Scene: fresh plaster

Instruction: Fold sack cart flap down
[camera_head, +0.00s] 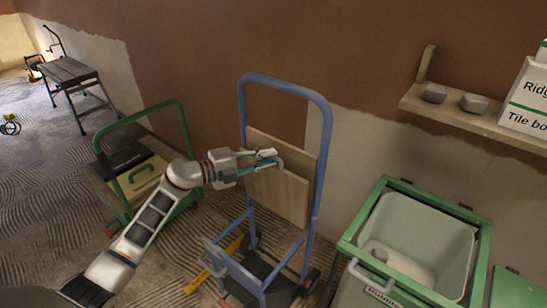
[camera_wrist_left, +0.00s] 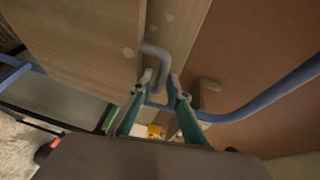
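The sack cart has a blue tube frame (camera_head: 320,115) and stands upright against the brown wall. A pale wooden flap (camera_head: 285,198) stands roughly upright in it, in front of another wooden board (camera_head: 302,152). A small grey bent handle (camera_wrist_left: 155,52) shows at the wood in the left wrist view. My left gripper (camera_head: 268,161) is at the flap's upper part. In the left wrist view its teal fingers (camera_wrist_left: 160,84) are apart, one on each side of the handle, with gaps showing; I cannot tell whether either touches it. My right gripper is not in view.
A green bin (camera_head: 455,252) stands to the right, below a wall shelf (camera_head: 490,124) with grey blocks and a box. A green-handled cart (camera_head: 183,125) with a case (camera_head: 140,178) stands left. A yellow level (camera_head: 210,272) lies by the cart's base.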

